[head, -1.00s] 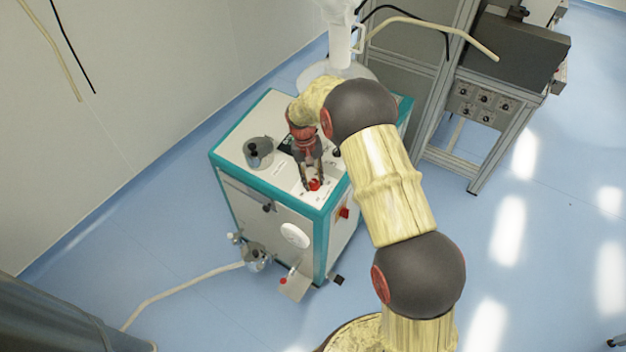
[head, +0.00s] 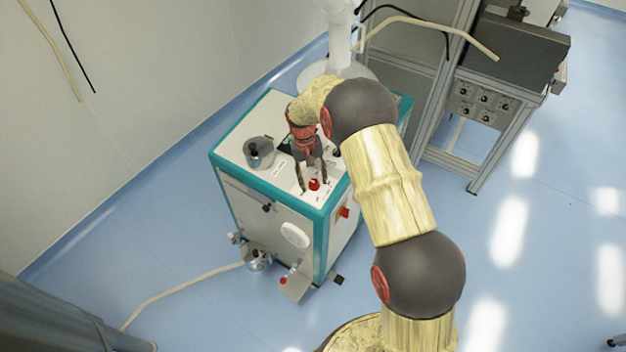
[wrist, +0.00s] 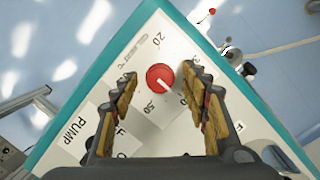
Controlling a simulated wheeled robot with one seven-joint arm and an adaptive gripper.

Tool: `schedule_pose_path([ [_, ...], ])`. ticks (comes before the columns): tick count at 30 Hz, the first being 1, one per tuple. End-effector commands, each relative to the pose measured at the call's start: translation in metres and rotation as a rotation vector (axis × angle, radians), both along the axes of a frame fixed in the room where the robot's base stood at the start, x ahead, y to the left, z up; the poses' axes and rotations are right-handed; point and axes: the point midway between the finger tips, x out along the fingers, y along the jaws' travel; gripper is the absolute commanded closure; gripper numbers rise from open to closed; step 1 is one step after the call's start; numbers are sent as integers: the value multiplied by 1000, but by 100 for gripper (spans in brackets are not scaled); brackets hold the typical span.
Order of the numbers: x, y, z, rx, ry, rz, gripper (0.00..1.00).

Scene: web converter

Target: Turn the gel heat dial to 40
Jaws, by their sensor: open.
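The gel heat dial (wrist: 160,77) is a round red knob with a pale pointer mark, on the white top panel near a corner of the teal-edged machine. Its red top also shows in the head view (head: 314,185). The number 20 (wrist: 160,38) is printed on one side and what looks like 50 (wrist: 151,107) on the opposite side; I cannot make out 40. My gripper (wrist: 160,82) is open, with one finger on each side of the dial and a visible gap to each. Its height over the panel is hard to tell.
A grey cylindrical pot (head: 259,152) stands on the machine top. A red switch (head: 344,213) sits on the machine's right side. The word PUMP (wrist: 75,129) is printed on a nearby panel label.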

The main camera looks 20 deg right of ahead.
Motion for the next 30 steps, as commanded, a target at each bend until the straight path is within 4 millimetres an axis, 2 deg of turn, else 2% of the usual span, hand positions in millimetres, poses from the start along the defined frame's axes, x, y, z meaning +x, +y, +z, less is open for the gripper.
schedule_pose_path([
  [5,4,3,23,1,-4,0,54],
  [12,10,8,71,1,-4,0,54],
  [18,14,11,102,1,-3,0,54],
  [24,15,13,115,0,-1,0,54],
  [30,15,13,116,0,0,0,54],
])
